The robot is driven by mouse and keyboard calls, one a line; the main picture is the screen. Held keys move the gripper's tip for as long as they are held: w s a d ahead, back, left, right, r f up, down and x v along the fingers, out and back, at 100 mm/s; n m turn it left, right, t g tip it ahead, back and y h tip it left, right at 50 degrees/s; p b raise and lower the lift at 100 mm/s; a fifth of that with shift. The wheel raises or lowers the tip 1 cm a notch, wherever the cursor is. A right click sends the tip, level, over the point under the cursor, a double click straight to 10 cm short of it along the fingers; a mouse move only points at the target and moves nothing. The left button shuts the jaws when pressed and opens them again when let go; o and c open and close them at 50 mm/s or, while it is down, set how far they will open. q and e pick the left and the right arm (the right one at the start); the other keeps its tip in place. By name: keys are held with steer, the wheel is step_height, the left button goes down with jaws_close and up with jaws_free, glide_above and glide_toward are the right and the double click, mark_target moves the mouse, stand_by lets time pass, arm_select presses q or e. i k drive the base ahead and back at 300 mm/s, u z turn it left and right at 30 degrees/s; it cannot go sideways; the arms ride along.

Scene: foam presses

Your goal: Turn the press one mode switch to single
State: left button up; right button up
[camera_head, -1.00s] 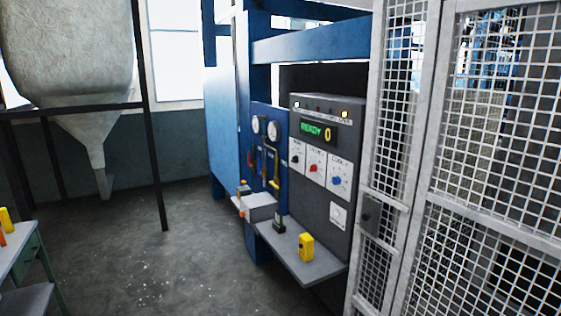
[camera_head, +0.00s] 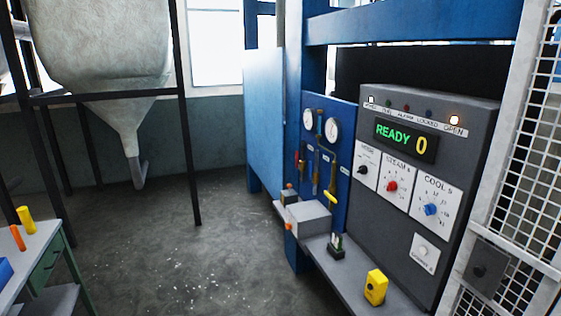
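The press control panel (camera_head: 400,240) stands at the right in the head view, dark grey, with a green display (camera_head: 405,139) reading "READY 0". The mode switch (camera_head: 362,170) is a black knob on a white plate, the leftmost of three knobs under the display. Its label looks like "MODE"; its setting is too small to read. The red steam knob (camera_head: 392,187) and the blue cool knob (camera_head: 431,210) sit to its right. Neither of my grippers is in view.
A grey shelf (camera_head: 345,277) juts out below the panel, with a yellow device (camera_head: 376,287) on it. A mesh fence (camera_head: 520,180) borders the panel on the right. A table (camera_head: 35,248) is at the left, a hopper (camera_head: 105,50) behind it. The floor (camera_head: 190,265) between is clear.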

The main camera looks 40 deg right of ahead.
mark_target(363, 169)
steer(key=u, duration=0.1)
steer(key=i, duration=1.5)
steer(key=z, duration=1.1)
steer(key=i, duration=1.05)
steer(key=z, duration=0.8)
